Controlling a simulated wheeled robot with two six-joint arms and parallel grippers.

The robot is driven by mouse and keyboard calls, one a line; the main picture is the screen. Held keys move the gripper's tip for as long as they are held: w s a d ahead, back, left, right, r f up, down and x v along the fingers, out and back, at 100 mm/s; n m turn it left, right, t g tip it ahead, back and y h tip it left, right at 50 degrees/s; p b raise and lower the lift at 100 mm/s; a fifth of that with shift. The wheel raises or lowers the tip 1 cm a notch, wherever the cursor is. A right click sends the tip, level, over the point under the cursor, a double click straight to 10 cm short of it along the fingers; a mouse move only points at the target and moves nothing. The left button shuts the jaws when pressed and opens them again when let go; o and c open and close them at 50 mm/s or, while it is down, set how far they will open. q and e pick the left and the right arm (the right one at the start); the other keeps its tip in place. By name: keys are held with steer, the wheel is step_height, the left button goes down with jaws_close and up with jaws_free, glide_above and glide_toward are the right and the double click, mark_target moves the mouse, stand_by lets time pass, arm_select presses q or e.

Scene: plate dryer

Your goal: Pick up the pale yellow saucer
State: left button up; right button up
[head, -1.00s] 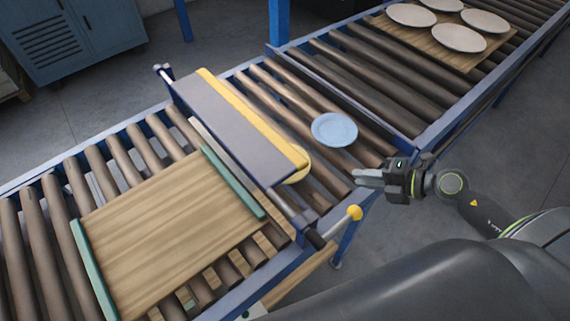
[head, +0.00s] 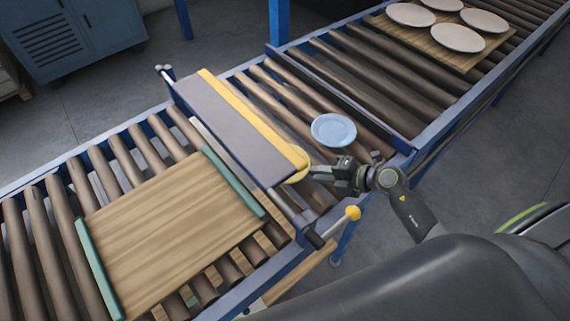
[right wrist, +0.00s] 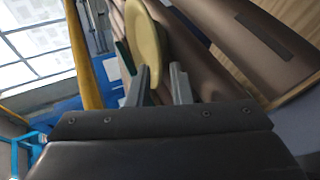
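My right gripper (head: 316,173) is at the saucer's right side, low over the rollers. Its two fingers (right wrist: 160,78) stand apart, open; I cannot tell whether they touch the saucer. My left gripper is not in view.
A light blue plate (head: 334,130) lies on the rollers just behind my right gripper. A wooden board with green edges (head: 170,225) lies on the left rollers. Several pale plates (head: 458,38) sit on another board at the back right. A yellow knob (head: 352,213) sticks out in front.

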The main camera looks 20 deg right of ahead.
mark_target(307, 178)
steer(key=x, duration=0.4)
steer(key=shift+w+a+f+p, duration=0.1)
steer(key=shift+w+p, duration=0.15)
steer(key=shift+p, duration=0.05)
jaws_close()
